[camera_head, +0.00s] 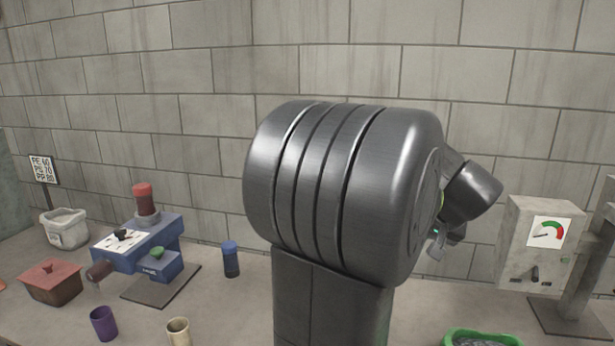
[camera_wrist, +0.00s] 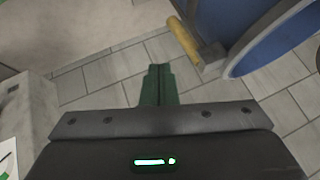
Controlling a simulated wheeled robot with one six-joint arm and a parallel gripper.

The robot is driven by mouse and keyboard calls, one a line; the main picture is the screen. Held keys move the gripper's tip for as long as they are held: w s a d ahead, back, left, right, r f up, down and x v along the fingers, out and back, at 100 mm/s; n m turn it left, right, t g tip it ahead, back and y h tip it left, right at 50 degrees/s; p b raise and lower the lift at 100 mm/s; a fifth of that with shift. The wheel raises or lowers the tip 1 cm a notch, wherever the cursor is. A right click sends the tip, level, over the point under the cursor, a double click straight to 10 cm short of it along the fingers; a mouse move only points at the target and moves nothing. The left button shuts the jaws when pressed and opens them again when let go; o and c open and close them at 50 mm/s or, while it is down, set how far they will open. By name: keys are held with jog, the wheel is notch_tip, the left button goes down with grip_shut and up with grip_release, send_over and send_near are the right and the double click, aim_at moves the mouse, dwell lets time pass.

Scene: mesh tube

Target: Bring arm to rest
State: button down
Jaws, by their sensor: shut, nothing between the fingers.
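My arm's large dark grey joint fills the middle of the head view and hides part of the wall and table behind it. The wrist end shows small at its right side, and the fingers cannot be made out there. In the wrist view my gripper (camera_wrist: 158,72) points down over a tiled floor (camera_wrist: 110,75). Its green fingers are together, with nothing between them. No object touches the fingers.
The table holds a blue machine (camera_head: 150,262), a purple cup (camera_head: 103,323), a cream cup (camera_head: 179,331), a blue-capped cylinder (camera_head: 230,260) and a green tray (camera_head: 482,336). A gauge box (camera_head: 540,245) stands right. A blue round object (camera_wrist: 270,35) is near the gripper.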

jog(key=shift+s+a+r+n+g+h+p, duration=0.15)
jog(key=shift+r+n+h, duration=0.1)
jog(key=shift+r+h, duration=0.35)
jog(key=shift+s+a+r+n+g+h+p, duration=0.15)
jog(key=shift+r+n+h, duration=0.1)
jog(key=shift+r+h, duration=0.3)
jog(key=shift+r, duration=0.15)
